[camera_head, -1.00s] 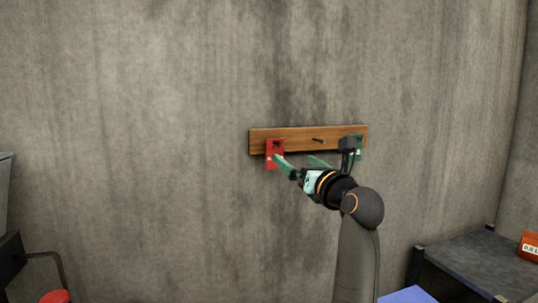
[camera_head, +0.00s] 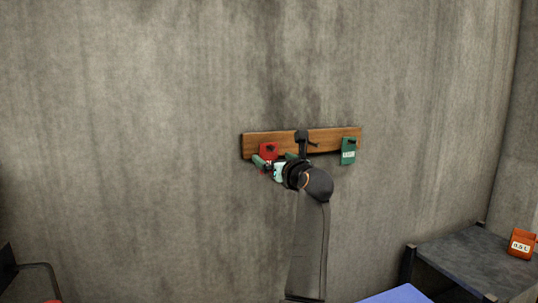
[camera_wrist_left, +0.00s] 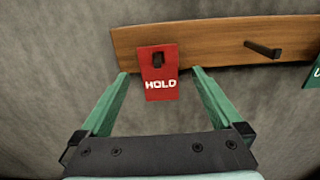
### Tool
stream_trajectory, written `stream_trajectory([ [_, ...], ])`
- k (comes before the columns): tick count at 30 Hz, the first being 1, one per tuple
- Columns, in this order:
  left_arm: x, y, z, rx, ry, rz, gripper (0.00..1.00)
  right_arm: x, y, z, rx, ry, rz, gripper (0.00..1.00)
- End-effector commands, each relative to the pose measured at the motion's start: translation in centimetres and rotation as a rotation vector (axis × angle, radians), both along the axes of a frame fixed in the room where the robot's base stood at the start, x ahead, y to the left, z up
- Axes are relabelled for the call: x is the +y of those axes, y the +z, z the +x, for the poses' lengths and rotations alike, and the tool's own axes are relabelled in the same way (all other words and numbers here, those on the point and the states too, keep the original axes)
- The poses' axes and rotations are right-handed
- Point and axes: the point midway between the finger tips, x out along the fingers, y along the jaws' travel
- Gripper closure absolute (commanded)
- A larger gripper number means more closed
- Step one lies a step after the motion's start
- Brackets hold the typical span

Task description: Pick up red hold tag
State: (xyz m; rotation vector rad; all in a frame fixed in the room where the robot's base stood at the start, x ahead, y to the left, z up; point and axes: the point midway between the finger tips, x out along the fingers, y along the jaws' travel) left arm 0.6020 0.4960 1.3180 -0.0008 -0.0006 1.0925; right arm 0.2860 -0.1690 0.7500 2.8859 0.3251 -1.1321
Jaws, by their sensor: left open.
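The red hold tag (camera_head: 268,151) hangs on a peg at the left end of the wooden rack on the wall. In the left wrist view the tag (camera_wrist_left: 158,76) faces me with the word HOLD, the dark peg through its top. My left gripper (camera_wrist_left: 160,75) is open, its two green fingers spread to either side of the tag's lower part, and no finger visibly touches it. In the head view my left gripper (camera_head: 273,162) covers the tag's lower part. My right gripper is not in view.
The wooden rack (camera_head: 325,135) has a bare middle peg (camera_wrist_left: 263,49) and a green tag (camera_head: 348,151) at its right end. A dark table (camera_head: 470,262) with an orange container (camera_head: 522,243) stands at lower right. A blue surface (camera_head: 398,295) shows at the bottom.

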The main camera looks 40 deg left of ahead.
Motion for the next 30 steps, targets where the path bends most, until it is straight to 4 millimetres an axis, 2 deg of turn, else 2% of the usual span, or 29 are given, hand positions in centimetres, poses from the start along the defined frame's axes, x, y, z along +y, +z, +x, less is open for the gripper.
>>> stream_trajectory([
  [1,0.9,0.3,0.3,0.004,0.003,0.002,0.00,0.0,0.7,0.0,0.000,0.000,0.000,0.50],
  [5,1.9,0.2,0.9,0.002,0.001,0.002,0.00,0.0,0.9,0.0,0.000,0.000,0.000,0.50],
  [13,2.1,0.0,1.1,0.000,0.000,0.000,0.00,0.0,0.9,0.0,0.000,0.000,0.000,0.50],
  [30,2.1,0.0,1.1,0.001,0.000,0.000,0.64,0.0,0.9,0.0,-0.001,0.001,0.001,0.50],
])
